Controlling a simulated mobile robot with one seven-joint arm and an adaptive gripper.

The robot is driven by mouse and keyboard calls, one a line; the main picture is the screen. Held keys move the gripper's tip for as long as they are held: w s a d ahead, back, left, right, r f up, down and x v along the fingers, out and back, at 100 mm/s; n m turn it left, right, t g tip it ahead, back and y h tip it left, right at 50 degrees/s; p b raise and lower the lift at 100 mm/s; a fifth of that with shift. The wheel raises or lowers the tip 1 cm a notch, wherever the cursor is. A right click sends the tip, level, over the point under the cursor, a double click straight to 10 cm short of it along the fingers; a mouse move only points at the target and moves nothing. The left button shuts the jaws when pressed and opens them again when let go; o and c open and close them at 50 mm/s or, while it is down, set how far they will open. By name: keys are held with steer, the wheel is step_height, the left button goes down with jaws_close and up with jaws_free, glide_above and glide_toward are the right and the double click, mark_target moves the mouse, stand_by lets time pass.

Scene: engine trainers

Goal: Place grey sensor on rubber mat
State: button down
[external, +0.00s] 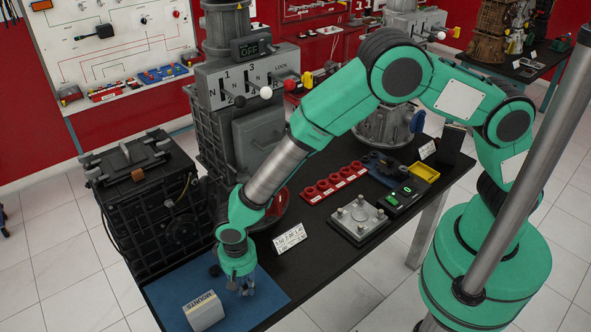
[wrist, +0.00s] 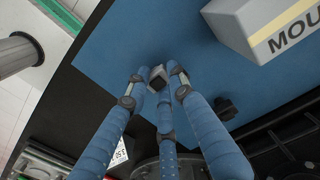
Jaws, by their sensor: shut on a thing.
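My gripper (external: 241,287) is low over the blue rubber mat (external: 272,298) at the near left end of the black table. In the wrist view my gripper's fingers (wrist: 158,82) close around a small grey and black piece, the grey sensor (wrist: 157,76). The blue mat (wrist: 120,45) lies beneath it. I cannot tell whether the sensor touches the mat. In the external view the fingers mostly hide the sensor.
A box marked MOUNTS (external: 204,312) stands on the mat beside my gripper. A small dark part (external: 214,270) lies near the mat's back edge. A white card (external: 290,238), a red rack (external: 334,183) and a large gearbox unit (external: 148,200) are farther back.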

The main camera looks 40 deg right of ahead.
mark_target(244, 287)
steer(key=shift+f, duration=0.1)
steer(key=c, duration=1.5)
jaws_free()
step_height(244, 287, up, 12)
steer(key=shift+r+p, duration=0.2)
steer(key=shift+p, duration=0.8)
steer(key=shift+a, duration=0.1)
